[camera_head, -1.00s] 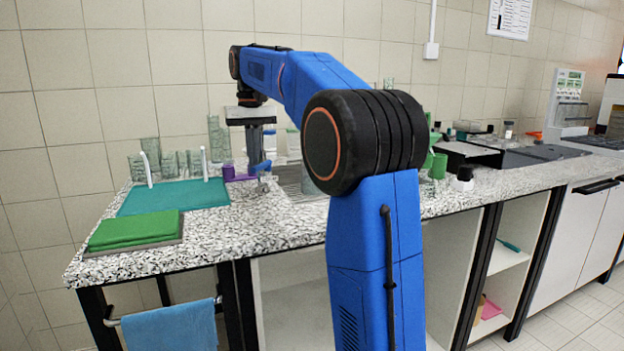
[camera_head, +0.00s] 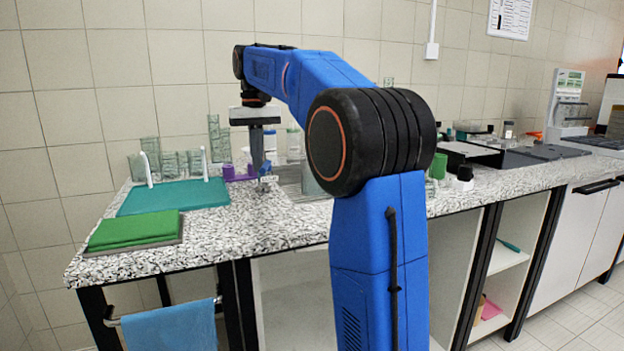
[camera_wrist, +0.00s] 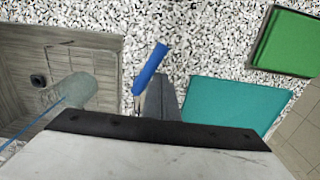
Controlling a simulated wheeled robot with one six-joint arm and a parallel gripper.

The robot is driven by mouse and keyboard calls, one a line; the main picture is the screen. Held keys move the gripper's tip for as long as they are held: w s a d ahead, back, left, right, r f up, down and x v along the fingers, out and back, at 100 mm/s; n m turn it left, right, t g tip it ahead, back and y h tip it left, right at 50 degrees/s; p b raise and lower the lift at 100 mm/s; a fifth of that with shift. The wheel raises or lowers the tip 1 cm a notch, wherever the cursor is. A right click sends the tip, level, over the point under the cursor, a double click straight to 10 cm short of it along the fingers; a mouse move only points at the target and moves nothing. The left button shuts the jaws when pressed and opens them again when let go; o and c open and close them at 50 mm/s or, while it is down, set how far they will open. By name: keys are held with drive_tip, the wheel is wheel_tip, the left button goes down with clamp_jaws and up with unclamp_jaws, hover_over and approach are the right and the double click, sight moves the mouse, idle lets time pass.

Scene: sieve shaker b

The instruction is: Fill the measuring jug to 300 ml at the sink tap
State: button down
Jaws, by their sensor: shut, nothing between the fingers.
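My gripper (camera_head: 258,168) points down over the counter at the sink's left side. Its fingers are shut with nothing between them; they also show in the wrist view (camera_wrist: 160,97). A blue lever-like piece (camera_wrist: 150,68), seemingly the tap's handle, lies right by the fingertips; I cannot tell whether they touch. A clear greenish cylinder, seemingly the measuring jug (camera_wrist: 76,91), stands in the sink (camera_wrist: 80,50) in the wrist view. A thin blue line crosses it; I cannot tell whether it is water. The jug's marks and level are unreadable. The tap spout is not clearly visible.
A teal mat (camera_head: 170,197) and a green folded cloth (camera_head: 135,230) lie left on the counter. Glassware (camera_head: 170,162) and a purple holder (camera_head: 238,173) stand behind. A blue towel (camera_head: 170,327) hangs in front. My arm hides part of the sink.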

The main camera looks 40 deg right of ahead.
drive_tip(key=shift+s+d, duration=0.35)
drive_tip(key=shift+d, duration=0.35)
drive_tip(key=shift+s+d, duration=0.1)
drive_tip(key=shift+d+r, duration=0.1)
drive_tip(key=shift+r, duration=1.8)
drive_tip(key=shift+a+r, duration=0.25)
drive_tip(key=shift+r, duration=0.55)
drive_tip(key=shift+a+r, duration=0.2)
drive_tip(key=shift+r, duration=0.6)
